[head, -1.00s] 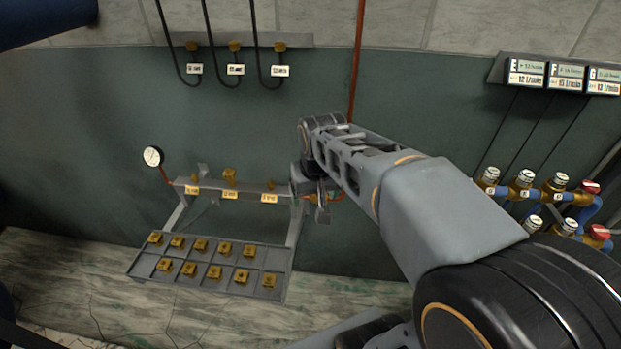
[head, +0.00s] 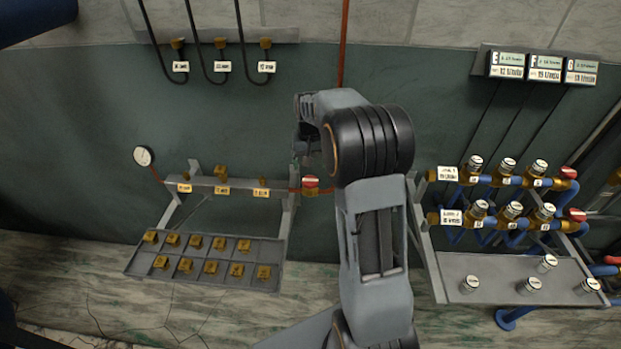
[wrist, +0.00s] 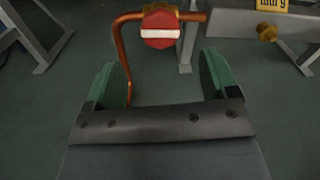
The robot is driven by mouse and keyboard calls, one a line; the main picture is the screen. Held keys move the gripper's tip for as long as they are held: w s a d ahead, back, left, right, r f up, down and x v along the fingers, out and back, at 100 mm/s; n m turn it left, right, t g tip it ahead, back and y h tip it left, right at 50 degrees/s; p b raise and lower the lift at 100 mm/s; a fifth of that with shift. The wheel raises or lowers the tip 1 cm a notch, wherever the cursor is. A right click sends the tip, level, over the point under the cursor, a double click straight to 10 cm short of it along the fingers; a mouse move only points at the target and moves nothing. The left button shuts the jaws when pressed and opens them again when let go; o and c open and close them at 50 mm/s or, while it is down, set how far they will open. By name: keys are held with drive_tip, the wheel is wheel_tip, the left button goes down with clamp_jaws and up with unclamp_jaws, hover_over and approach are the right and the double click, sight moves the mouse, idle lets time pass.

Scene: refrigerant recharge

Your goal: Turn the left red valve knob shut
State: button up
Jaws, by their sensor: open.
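The left red valve knob (head: 311,182) sits on a copper pipe at the right end of the left rack, just left of my arm. In the wrist view the same knob (wrist: 160,27) is red with a white stripe across its face, at top centre on the copper pipe. My gripper (wrist: 158,76) is open, its two green fingers spread wide with nothing between them. The knob lies beyond the fingertips, roughly centred between them and not touching. In the head view the gripper is small and partly hidden by my arm, just above the knob.
The left rack (head: 230,187) has brass fittings, a gauge (head: 143,156) and a tray (head: 130,268) of brass pieces. On the right stands a manifold with several valves and other red knobs (head: 568,172). Digital meters (head: 545,68) hang above it. Green wall surrounds the left knob.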

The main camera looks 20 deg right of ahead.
sight(310, 181)
wheel_tip(310, 181, down, 8)
drive_tip(key=shift+r+p, duration=0.2)
drive_tip(key=shift+p, duration=0.15)
drive_tip(key=c, duration=0.9)
